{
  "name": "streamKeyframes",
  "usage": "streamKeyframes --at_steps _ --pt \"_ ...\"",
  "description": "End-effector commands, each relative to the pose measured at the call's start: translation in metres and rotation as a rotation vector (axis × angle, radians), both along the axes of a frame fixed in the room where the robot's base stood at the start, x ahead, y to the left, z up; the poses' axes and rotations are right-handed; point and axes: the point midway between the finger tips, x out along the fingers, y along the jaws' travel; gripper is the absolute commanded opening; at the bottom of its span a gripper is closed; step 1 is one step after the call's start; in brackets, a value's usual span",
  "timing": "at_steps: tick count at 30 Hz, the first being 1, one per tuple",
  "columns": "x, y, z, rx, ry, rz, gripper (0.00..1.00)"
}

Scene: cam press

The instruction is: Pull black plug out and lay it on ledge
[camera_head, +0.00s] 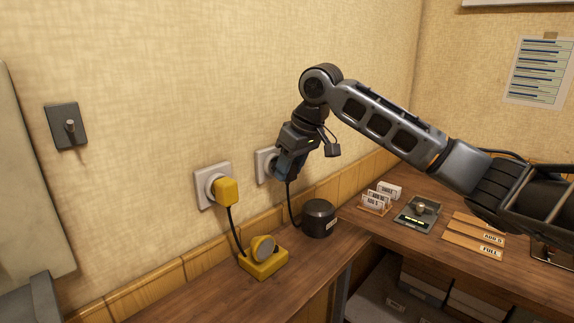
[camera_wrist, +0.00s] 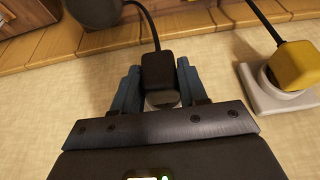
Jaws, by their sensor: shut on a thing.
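The black plug (camera_wrist: 158,72) sits between the two blue fingers of my gripper (camera_wrist: 157,80) in the wrist view, and the fingers are shut on it. In the head view my gripper (camera_head: 288,164) is at the right wall socket (camera_head: 263,166), and the plug is mostly hidden there. A rounded grey part shows just behind the plug in the wrist view. I cannot tell whether the plug is fully seated or partly out. Its black cord runs down to a round black device (camera_head: 319,218) on the wooden ledge (camera_head: 190,292).
A yellow plug (camera_head: 226,191) is in the left socket (camera_head: 203,187), with its cord running to a yellow lamp (camera_head: 263,256). A dark switch (camera_head: 67,126) is further left. Cards (camera_head: 376,199), a small device (camera_head: 417,214) and trays (camera_head: 474,235) lie right. The ledge's front left is clear.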

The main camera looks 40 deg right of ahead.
Motion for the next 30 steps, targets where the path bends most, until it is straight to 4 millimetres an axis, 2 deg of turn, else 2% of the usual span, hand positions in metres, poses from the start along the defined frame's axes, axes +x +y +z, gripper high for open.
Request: streamKeyframes --at_steps 18,30 --pt "-0.022 -0.002 0.0 -0.001 0.0 -0.001 0.11" --pt "-0.023 -0.001 0.0 -0.001 0.0 -0.001 0.11"
